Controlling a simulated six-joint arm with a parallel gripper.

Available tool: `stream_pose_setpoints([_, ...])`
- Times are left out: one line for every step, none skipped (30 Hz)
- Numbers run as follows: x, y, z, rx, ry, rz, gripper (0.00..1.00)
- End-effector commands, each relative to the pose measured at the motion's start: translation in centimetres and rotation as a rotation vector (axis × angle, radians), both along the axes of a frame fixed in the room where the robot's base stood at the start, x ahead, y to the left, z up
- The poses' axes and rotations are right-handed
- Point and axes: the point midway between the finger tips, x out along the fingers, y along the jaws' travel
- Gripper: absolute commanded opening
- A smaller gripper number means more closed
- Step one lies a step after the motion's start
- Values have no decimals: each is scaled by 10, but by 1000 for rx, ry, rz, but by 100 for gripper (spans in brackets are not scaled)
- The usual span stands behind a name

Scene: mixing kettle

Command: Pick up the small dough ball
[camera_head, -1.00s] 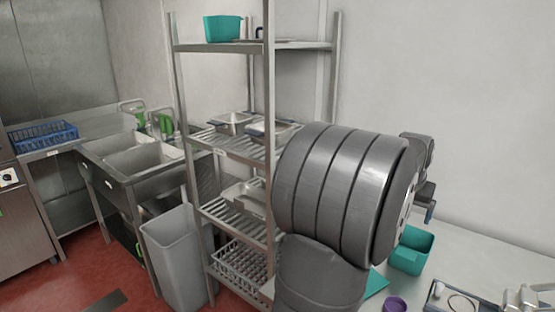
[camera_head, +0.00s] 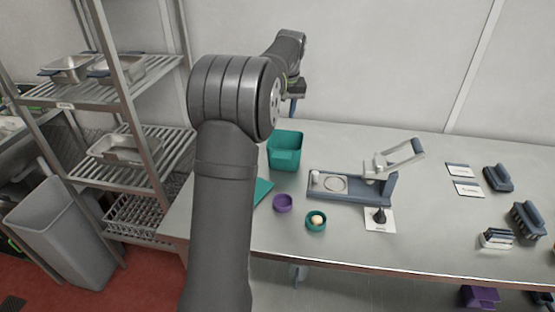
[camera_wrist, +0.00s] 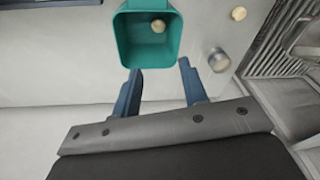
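A small pale dough ball (camera_wrist: 158,26) lies inside a square teal container (camera_wrist: 172,45) in the wrist view. Another pale ball (camera_wrist: 239,13) lies outside it, to the right. In the head view the teal container (camera_head: 286,160) stands on the table, its inside mostly hidden. A pale ball (camera_head: 317,219) sits in a small round teal bowl (camera_head: 309,228). My gripper (camera_wrist: 160,80) is open and empty, its two blue fingers apart just below the container in the wrist picture. In the head view my gripper (camera_head: 293,106) hangs above and behind the container.
A purple bowl (camera_head: 283,203) and a press (camera_head: 350,185) with a raised lever stand nearby. Blue-handled brushes (camera_head: 528,220) and cards (camera_head: 468,188) lie at the right. A metal shelf rack (camera_head: 130,140) stands left.

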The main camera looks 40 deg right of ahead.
Motion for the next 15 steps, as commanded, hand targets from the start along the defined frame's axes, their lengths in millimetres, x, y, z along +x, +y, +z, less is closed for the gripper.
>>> stream_pose_setpoints([3, -9, -6, 24, 10, 34, 40])
stream_pose_setpoints([4, -12, -8, 37, 14, 57, 40])
stream_pose_setpoints([6, -15, -10, 54, 18, 84, 40])
stream_pose_setpoints([6, -17, -12, 64, 22, 103, 40])
stream_pose_setpoints([6, -19, -13, 73, 24, 118, 40])
stream_pose_setpoints([7, -21, -14, 81, 25, 134, 40])
stream_pose_setpoints([7, -22, -15, 88, 27, 145, 40])
stream_pose_setpoints([7, -23, -16, 93, 27, 153, 40])
stream_pose_setpoints([8, -23, -18, 97, 28, 160, 40])
stream_pose_setpoints([8, -23, -20, 100, 28, 163, 40])
stream_pose_setpoints([9, -23, -23, 101, 29, 165, 40])
stream_pose_setpoints([9, -22, -29, 102, 29, 166, 40])
stream_pose_setpoints([10, -21, -34, 102, 30, 166, 40])
stream_pose_setpoints([11, -21, -40, 103, 30, 165, 40])
stream_pose_setpoints([12, -20, -48, 103, 30, 165, 40])
